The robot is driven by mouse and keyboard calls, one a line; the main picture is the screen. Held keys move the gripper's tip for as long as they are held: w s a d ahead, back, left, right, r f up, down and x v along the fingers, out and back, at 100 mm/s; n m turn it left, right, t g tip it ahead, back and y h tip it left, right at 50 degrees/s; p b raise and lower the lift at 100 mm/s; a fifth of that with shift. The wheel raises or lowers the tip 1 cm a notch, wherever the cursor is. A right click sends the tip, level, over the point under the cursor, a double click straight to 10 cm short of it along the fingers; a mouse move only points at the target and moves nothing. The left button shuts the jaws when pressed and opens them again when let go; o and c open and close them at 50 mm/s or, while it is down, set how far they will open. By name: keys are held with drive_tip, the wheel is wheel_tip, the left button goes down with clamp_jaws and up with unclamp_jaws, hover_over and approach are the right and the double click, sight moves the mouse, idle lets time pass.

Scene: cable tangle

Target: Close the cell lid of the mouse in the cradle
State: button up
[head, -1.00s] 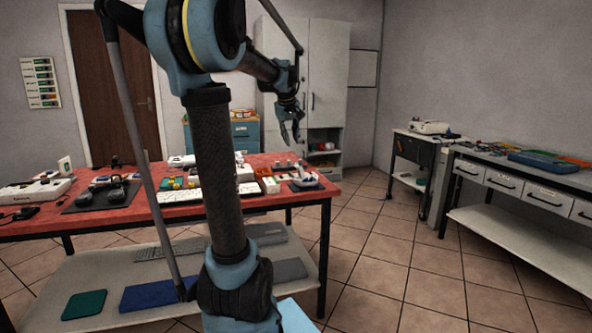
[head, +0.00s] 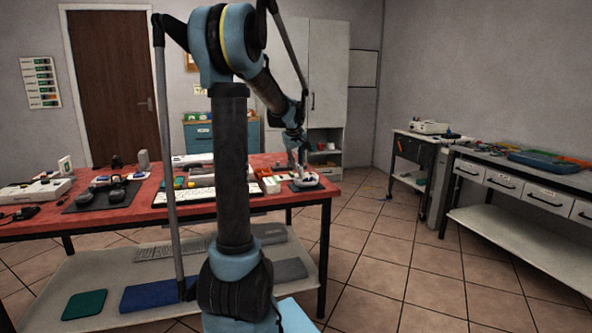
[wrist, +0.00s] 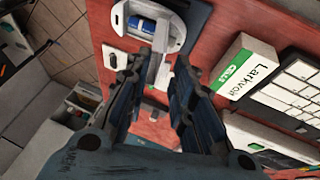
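The mouse (wrist: 121,18) is a pale rounded body in a dark grey cradle (wrist: 196,18) at the top of the wrist view. Its cell bay is uncovered and shows blue cells (wrist: 141,24). A light grey narrow piece lies beside the bay, partly behind the fingertips; I cannot tell whether it is the lid. In the head view the mouse and cradle (head: 305,184) sit at the red table's right end. My gripper (wrist: 160,65) is open, its fingertips apart just short of the mouse. It also shows above the cradle in the head view (head: 301,164). Contact cannot be told.
The red table (head: 130,214) carries a keyboard (head: 186,195) and several small items left of the cradle. In the wrist view a white-and-green Larkvan box (wrist: 240,72) lies right of my gripper, near a keyboard (wrist: 297,88). A small white holder (wrist: 114,57) is close at left.

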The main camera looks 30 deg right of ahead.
sight(298, 167)
drive_tip(key=shift+x, duration=1.9)
